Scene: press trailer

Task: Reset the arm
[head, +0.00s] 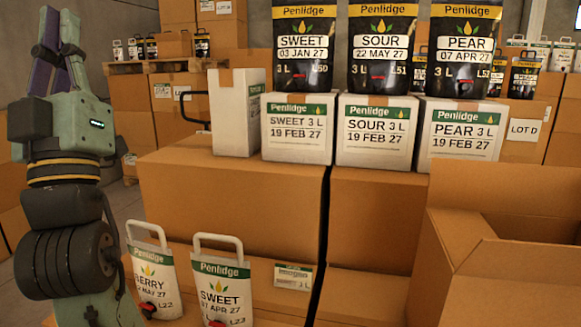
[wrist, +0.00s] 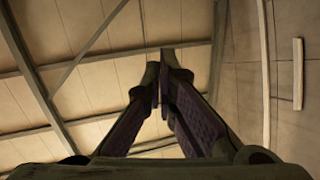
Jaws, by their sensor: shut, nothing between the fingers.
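My gripper (head: 61,18) stands at the upper left of the head view, its fingers pointing up. The fingers are shut with nothing between them. The wrist view shows the same gripper (wrist: 166,58) with its fingertips together against the ceiling beams and panels. My arm rises upright along the left side of the head view, clear of the boxes and pouches.
White pouches labelled BERRY (head: 151,275) and SWEET (head: 220,290) stand front left. White boxes SWEET (head: 297,143), SOUR (head: 375,145) and PEAR (head: 460,150) carry black pouches (head: 384,70). An open carton (head: 505,270) is at right. Stacked cartons (head: 232,200) fill the middle.

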